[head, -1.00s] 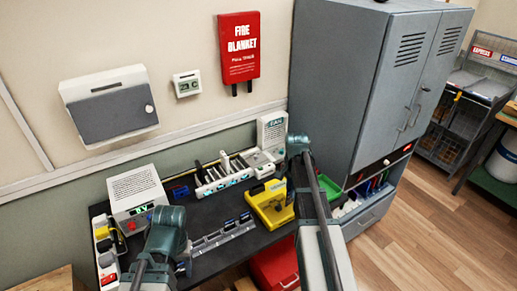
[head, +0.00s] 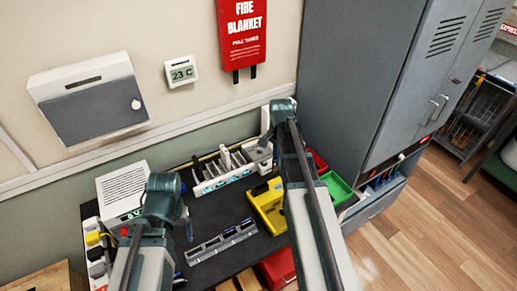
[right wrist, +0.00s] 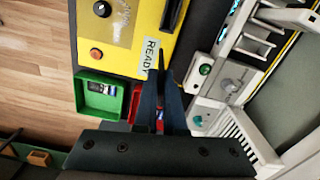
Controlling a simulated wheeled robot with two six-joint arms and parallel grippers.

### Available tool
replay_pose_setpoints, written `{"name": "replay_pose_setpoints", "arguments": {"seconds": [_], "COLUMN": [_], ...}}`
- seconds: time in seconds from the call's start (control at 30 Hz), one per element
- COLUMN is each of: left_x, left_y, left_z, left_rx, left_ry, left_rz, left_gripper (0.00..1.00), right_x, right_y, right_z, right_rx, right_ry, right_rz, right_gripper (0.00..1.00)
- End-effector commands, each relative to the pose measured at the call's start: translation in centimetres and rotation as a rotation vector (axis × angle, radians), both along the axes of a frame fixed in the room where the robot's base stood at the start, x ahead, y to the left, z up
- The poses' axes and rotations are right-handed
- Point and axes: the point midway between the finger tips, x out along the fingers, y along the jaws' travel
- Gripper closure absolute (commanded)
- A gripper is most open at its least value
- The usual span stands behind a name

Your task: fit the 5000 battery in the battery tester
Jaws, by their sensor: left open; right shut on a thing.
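A yellow device (head: 265,204) with a dark top, taken to be the battery tester, stands at the right of the black table. It also shows in the right wrist view (right wrist: 142,62), with a READY label, a dark panel and an orange button. A grey rack (head: 205,248) with small dark batteries lies left of it; their markings are unreadable. My right gripper (right wrist: 168,75) is shut beside the yellow device's READY edge. The small thing in it is mostly hidden by the fingers. My left gripper (head: 187,222) is open above the table, left of the rack, partly hidden by its wrist.
A white slotted rack (head: 220,178) stands at the back. A white box with a green display (head: 122,188) is at left. A green tray (head: 337,188) and a red tray (right wrist: 137,103) are near the yellow device. A grey cabinet (head: 385,75) bounds the right.

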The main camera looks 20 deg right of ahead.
Motion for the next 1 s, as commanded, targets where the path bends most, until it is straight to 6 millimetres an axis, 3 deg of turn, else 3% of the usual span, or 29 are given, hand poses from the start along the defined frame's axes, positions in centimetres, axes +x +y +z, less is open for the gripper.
{"name": "replay_pose_setpoints", "arguments": {"seconds": [0.03, 0.1, 0.3, 0.67, 1.0], "left_x": [0.0, 0.0, 0.0, 0.0, 0.0], "left_y": [0.0, 0.0, 0.0, 0.0, 0.0], "left_z": [2.1, 3.2, 4.8, 4.2, 1.3], "left_rx": [0.000, 0.000, 0.000, 0.000, 0.000], "left_ry": [0.000, 0.000, 0.000, 0.000, 0.000], "left_rz": [0.000, -0.001, -0.001, -0.001, -0.001], "left_gripper": [0.23, 0.23, 0.23, 0.23, 0.23], "right_x": [-0.3, -0.5, -0.8, -0.8, -0.8], "right_y": [1.7, 3.5, 6.7, 7.0, 7.0], "right_z": [2.1, 3.2, 4.8, 4.2, 1.3], "right_rx": [0.000, 0.000, 0.000, 0.000, 0.000], "right_ry": [0.000, 0.000, 0.000, 0.000, 0.000], "right_rz": [-0.025, -0.073, -0.166, -0.180, -0.179], "right_gripper": [1.00, 1.00, 1.00, 1.00, 1.00]}}
